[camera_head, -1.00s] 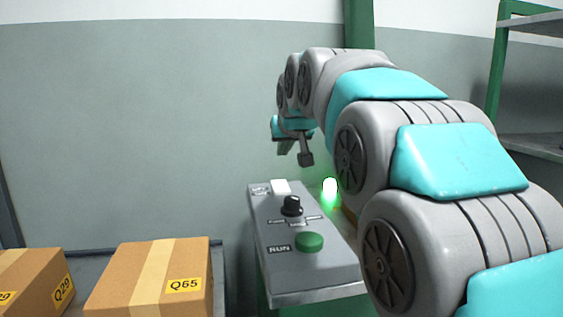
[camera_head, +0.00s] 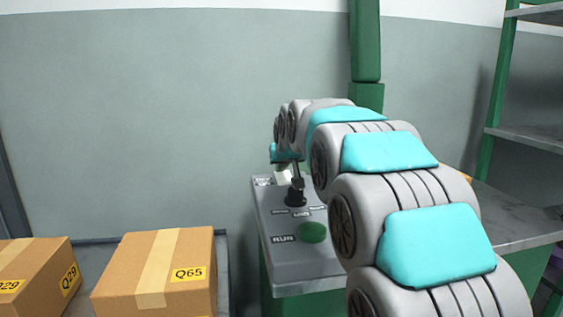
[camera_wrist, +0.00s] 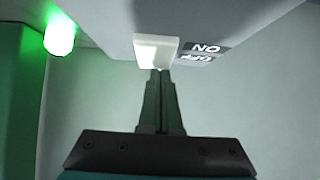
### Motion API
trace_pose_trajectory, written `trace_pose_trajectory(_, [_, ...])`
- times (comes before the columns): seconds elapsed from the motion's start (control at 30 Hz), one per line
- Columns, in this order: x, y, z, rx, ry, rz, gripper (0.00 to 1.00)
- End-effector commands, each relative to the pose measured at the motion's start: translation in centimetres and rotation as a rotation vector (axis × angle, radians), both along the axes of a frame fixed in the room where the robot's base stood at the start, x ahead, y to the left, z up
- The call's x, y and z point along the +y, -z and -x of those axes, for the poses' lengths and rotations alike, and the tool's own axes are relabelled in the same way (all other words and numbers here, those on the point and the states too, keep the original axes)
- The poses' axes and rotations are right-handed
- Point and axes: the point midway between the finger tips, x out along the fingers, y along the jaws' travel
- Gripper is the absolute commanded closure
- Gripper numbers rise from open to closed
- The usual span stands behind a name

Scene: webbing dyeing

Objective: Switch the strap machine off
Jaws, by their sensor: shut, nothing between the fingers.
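The strap machine's grey control panel (camera_head: 275,222) stands below and left of my arm in the head view. It carries a white switch (camera_head: 283,177) at its far end, a black knob (camera_head: 296,198) and a green button (camera_head: 313,232) by a RUN label. In the wrist view the white switch (camera_wrist: 156,50) sits beside ON and OFF labels (camera_wrist: 203,52). My gripper (camera_wrist: 160,72) is shut and empty, its fingertips at the switch's edge; I cannot tell whether they touch. A green lamp (camera_wrist: 60,38) glows at the left; my arm hides it in the head view.
Cardboard boxes (camera_head: 160,275) (camera_head: 35,280) stand on a surface at the lower left. A green post (camera_head: 366,50) rises behind my arm. Metal shelving (camera_head: 525,140) stands at the right. The wall left of the panel is clear.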

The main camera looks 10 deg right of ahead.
Motion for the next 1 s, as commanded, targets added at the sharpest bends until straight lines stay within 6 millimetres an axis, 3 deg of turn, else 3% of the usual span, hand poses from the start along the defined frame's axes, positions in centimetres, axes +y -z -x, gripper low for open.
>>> trace_pose_trajectory(0.7, [0.0, 0.5, -0.3, 0.060, 0.000, 0.000, 1.00])
trace_pose_trajectory(1.0, [0.0, 0.1, -1.4, 0.057, 0.000, 0.000, 1.00])
